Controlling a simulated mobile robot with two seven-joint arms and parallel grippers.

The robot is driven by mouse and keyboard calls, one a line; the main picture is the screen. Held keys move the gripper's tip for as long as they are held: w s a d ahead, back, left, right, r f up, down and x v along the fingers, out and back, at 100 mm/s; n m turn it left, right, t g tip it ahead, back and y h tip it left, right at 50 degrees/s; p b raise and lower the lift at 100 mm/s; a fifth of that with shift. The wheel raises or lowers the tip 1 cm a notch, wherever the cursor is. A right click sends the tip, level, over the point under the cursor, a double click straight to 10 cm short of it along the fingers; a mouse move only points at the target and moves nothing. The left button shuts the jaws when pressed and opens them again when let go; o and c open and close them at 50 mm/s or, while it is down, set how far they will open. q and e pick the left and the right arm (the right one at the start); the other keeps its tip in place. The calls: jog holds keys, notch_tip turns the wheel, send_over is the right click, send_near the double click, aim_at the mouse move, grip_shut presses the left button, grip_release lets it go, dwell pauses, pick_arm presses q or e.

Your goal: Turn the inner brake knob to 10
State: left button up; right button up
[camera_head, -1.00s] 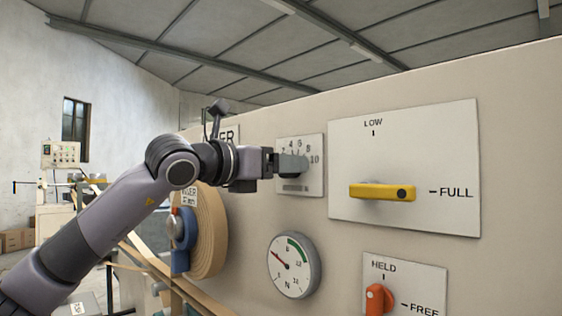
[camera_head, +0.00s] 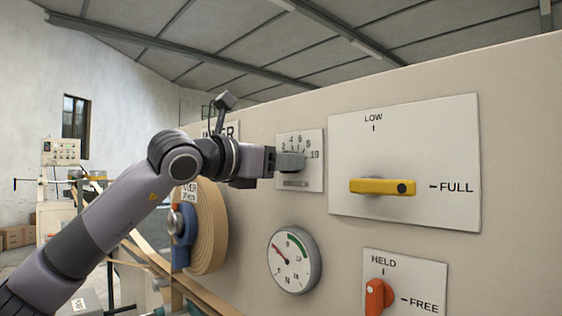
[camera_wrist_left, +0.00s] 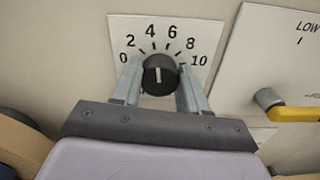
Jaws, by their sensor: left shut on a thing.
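The inner brake knob (camera_wrist_left: 160,76) is round and black with a white pointer line. In the left wrist view its line points up, roughly between 4 and 6 on the scale from 0 to 10. Its white scale plate (camera_wrist_left: 205,38) also shows in the head view (camera_head: 314,180). My left gripper (camera_head: 290,162) reaches the plate from the left and hides the knob in the head view. In the wrist view its two fingers (camera_wrist_left: 160,88) stand on either side of the knob, shut on it. My right gripper is not in view.
Right of the plate is a yellow lever (camera_head: 382,187) on a LOW/FULL plate. Below are a round gauge (camera_head: 293,260) and an orange HELD/FREE handle (camera_head: 376,297). A tan coil (camera_head: 210,230) stands below my left wrist. The panel around the plate is flat.

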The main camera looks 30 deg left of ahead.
pick_arm(q)
jog(key=m+p, duration=0.1)
jog(key=m, duration=0.7)
jog(key=m+p, duration=0.1)
jog(key=m, duration=0.7)
jog(key=shift+d+f, duration=0.2)
jog(key=shift+m, duration=0.3)
jog(key=o, duration=1.1)
jog(key=shift+c, duration=0.2)
jog(key=b+v, duration=0.1)
jog(key=v, duration=0.6)
jog(key=shift+s, duration=0.15)
